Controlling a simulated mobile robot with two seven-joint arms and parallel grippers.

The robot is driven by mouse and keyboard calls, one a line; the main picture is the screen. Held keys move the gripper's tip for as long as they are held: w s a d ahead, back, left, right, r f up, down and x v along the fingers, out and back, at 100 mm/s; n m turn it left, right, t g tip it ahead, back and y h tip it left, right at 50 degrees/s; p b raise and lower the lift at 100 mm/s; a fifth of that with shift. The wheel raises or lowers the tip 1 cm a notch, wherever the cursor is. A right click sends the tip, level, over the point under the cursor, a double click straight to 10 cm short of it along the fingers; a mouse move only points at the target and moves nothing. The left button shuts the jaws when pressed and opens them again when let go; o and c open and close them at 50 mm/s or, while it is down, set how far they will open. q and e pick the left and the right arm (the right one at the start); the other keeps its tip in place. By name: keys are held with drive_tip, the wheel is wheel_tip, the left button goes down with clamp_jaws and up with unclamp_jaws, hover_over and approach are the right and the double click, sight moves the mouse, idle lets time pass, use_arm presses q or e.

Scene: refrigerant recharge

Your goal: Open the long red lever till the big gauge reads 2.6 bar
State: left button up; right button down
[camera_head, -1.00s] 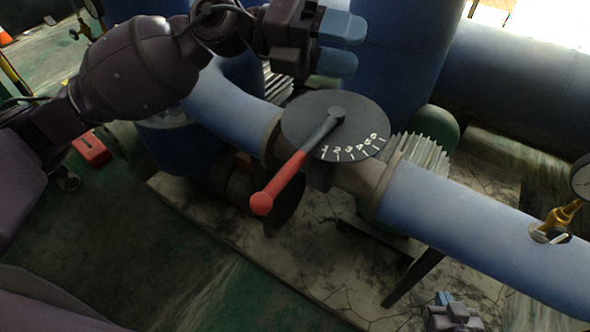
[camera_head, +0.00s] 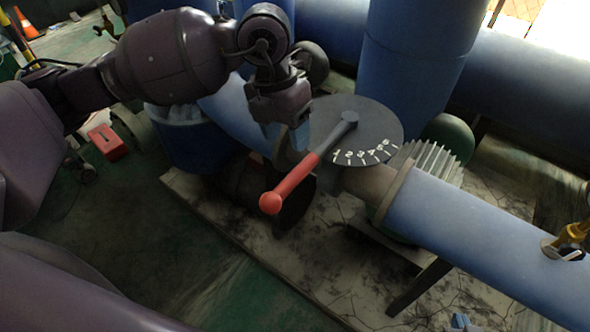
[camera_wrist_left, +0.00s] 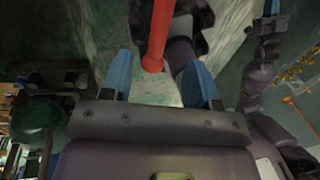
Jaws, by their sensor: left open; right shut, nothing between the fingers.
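The long red lever (camera_head: 291,183) sits on a dark round disc (camera_head: 375,118) with white numbers, and its grey arm runs from the pivot down-left to a red ball end. My left gripper (camera_head: 290,138) is open just behind and above the lever's red grip; contact cannot be told. In the left wrist view the red lever (camera_wrist_left: 158,35) comes in from the top, its end between the two open blue fingertips. My right gripper (camera_head: 462,321) is barely in view at the bottom edge; it also shows in the left wrist view (camera_wrist_left: 270,18). No gauge face is readable.
A large blue pipe (camera_head: 490,248) runs right from the valve, with a brass fitting (camera_head: 570,238) at the right edge. Blue vertical pipes stand behind. A red box (camera_head: 107,143) lies on the floor at left. The floor in front of the lever is clear.

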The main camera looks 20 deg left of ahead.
sight(295, 172)
use_arm(q)
drive_tip(key=f, duration=0.3)
drive_tip(key=d+f, duration=0.1)
drive_tip(key=f, duration=0.5)
drive_tip(key=shift+s+d+f, duration=0.15)
drive_tip(key=shift+s+d, duration=0.15)
drive_tip(key=shift+d, duration=0.1)
clamp_jaws()
